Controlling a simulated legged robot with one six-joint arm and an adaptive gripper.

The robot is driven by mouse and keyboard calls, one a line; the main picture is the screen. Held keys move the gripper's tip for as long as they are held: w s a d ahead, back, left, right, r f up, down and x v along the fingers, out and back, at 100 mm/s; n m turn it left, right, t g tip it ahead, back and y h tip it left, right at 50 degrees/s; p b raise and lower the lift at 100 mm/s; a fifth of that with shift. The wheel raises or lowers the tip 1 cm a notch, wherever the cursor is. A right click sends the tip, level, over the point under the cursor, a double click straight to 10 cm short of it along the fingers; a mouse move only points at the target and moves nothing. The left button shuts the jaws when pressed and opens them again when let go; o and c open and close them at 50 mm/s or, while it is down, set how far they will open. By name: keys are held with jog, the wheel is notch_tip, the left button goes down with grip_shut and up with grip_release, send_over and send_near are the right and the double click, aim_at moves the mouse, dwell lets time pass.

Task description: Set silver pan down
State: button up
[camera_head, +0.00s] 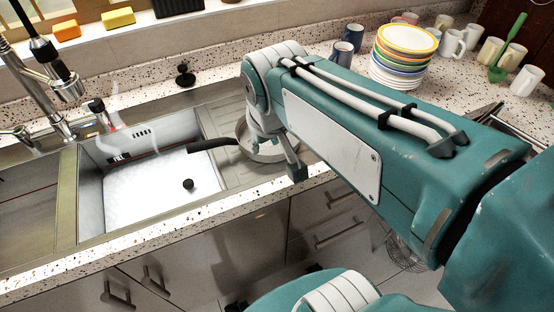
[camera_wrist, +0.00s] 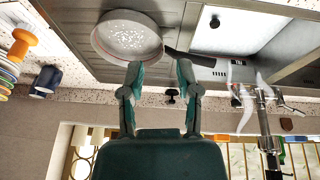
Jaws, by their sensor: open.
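The silver pan (camera_head: 270,150) is on the ridged drainboard right of the sink basin, partly hidden behind my wrist. Its dark handle (camera_head: 212,144) points left over the basin's edge. In the wrist view, which is upside down, the round pan (camera_wrist: 127,37) is at top centre-left and its handle (camera_wrist: 190,57) extends right. My gripper (camera_wrist: 160,68) is open, with its two fingers apart near the pan rim and the base of the handle. Nothing is clearly held between them. Whether a finger touches the pan is hard to tell.
The white sink basin (camera_head: 150,190) is left of the pan, below a tall faucet (camera_head: 45,85). A stack of colourful bowls (camera_head: 402,60), dark mugs (camera_head: 342,55) and pale cups stand on the speckled counter at the back right. Sponges (camera_head: 118,17) lie on the back ledge.

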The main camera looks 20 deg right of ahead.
jog(key=s+f+m+t, duration=0.1)
jog(key=s, duration=0.5)
jog(key=shift+s+t, duration=0.3)
jog(key=shift+s, duration=0.05)
dwell(0.8)
